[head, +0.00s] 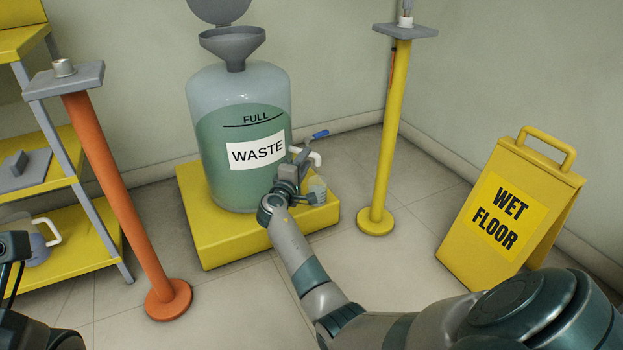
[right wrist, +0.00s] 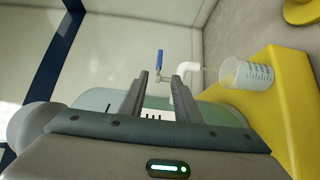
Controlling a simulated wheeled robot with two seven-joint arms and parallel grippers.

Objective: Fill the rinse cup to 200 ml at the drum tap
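The green-filled drum (head: 240,185), labelled WASTE, has a tap with a white spout (head: 316,158) and a blue lever (head: 320,134). The clear rinse cup (head: 317,187) stands on the yellow platform below the spout, partly behind my right gripper.
The drum stands on a yellow platform (head: 225,245). An orange post (head: 115,185) and a shelf (head: 95,225) stand left. A yellow post (head: 386,140) is close to the right of the tap. A wet-floor sign (head: 505,205) stands farther right. Floor between them is clear.

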